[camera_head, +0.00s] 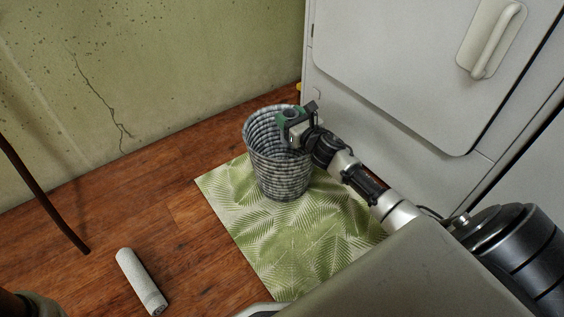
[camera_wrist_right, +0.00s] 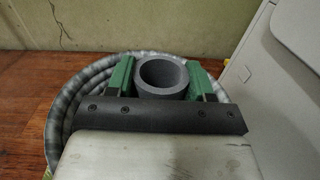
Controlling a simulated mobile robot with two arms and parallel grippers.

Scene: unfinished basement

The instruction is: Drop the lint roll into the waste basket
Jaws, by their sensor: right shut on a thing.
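The lint roll (camera_wrist_right: 162,76), a short grey hollow tube, is held between the green fingers of my right gripper (camera_head: 293,121). In the wrist view the fingers press on its left and right sides, and its open end faces the camera. The waste basket (camera_head: 279,177), a grey woven round bin, stands upright. My right gripper and the lint roll are over the basket's opening, toward its right rim. The basket's rim (camera_wrist_right: 62,100) curves around them in the wrist view. The inside bottom of the basket is hidden. My left gripper is out of view.
The basket stands on a green leaf-patterned mat (camera_head: 286,250) on a wooden floor. A white roll (camera_head: 141,281) lies on the floor at left. A white appliance (camera_head: 390,70) stands close behind at right. A dark rod (camera_head: 45,200) is at far left.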

